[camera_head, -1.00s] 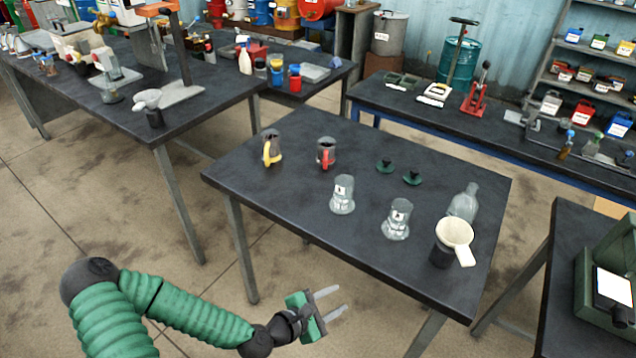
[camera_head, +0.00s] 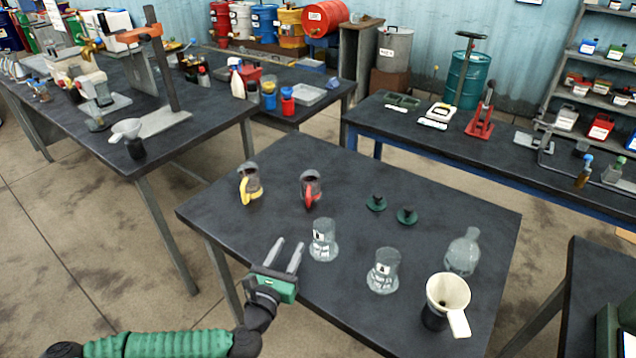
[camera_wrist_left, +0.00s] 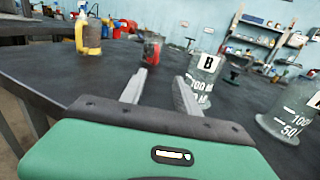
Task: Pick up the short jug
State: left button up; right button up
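Two small grey jugs stand upright on the dark middle table (camera_head: 345,180). One has a yellow handle (camera_head: 249,183) and one a red handle (camera_head: 311,188); the red-handled one looks slightly shorter. In the left wrist view the yellow-handled jug (camera_wrist_left: 89,36) is at upper left and the red-handled jug (camera_wrist_left: 152,50) lies ahead, between the finger lines. My left gripper (camera_head: 288,243) is open and empty at the table's near left edge, short of both jugs. Its fingers also show in the left wrist view (camera_wrist_left: 161,76). My right gripper is not in view.
Two clear marked beakers (camera_head: 323,241) (camera_head: 384,271) stand right of my left gripper. Two green lids (camera_head: 376,203) (camera_head: 407,216), a clear bottle (camera_head: 463,252) and a cream funnel (camera_head: 448,293) on a dark container are farther right. The table between gripper and jugs is clear.

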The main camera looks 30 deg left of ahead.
pick_arm(q)
jog(key=w+b, duration=0.1)
jog(key=b, duration=0.1)
jog(key=w+a+f+b, duration=0.1)
jog(key=b, duration=0.2)
jog(key=shift+w+a+b, duration=0.1)
jog(key=shift+a+b, duration=0.2)
jog(key=shift+w+a+r+p, duration=0.25)
jog(key=shift+w+r+p, duration=0.1)
jog(key=shift+w, duration=0.15)
jog(key=shift+w+a+r+p, duration=0.2)
jog(key=shift+w+p, duration=0.1)
jog(key=shift+w, duration=0.2)
send_near(307, 202)
jog(key=shift+x, duration=1.15)
jog(key=shift+w, duration=0.4)
jog(key=b+x, duration=0.1)
jog(key=x, duration=0.4)
jog(key=shift+w+a, duration=0.2)
grip_shut()
